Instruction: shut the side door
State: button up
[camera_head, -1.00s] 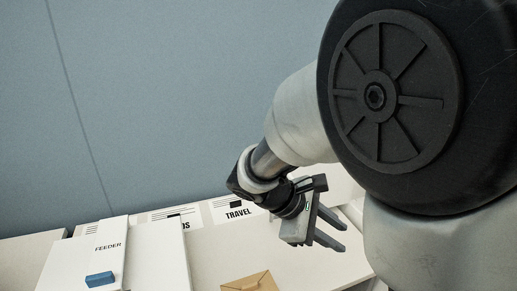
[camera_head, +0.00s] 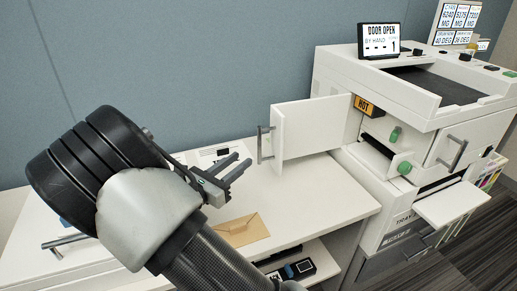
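The side door (camera_head: 310,127) is a white panel on the left side of the white printer (camera_head: 400,100). It stands swung open to the left, over the counter, with a grey bar handle (camera_head: 265,144) near its free edge. The opening behind it shows dark rollers, green knobs and a yellow "HOT" label (camera_head: 368,106). My gripper (camera_head: 241,168) is left of the door handle and a little lower in the picture, apart from it. Its two fingers are spread and empty, pointing right. The printer's small display (camera_head: 380,41) reads "DOOR OPEN".
A tan envelope (camera_head: 242,231) lies on the white counter (camera_head: 325,203) below my gripper. A second handled panel (camera_head: 459,150) is on the printer's front, with an output tray (camera_head: 450,203) below. Dark small items sit on a shelf under the counter. A blue wall stands behind.

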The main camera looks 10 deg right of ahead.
aim_at(259, 159)
jog(key=b+x, duration=0.1)
jog(key=x, duration=0.9)
jog(key=shift+w+d+b, duration=0.25)
jog(key=shift+d+b, duration=0.05)
jog(key=shift+b, duration=0.1)
grip_shut()
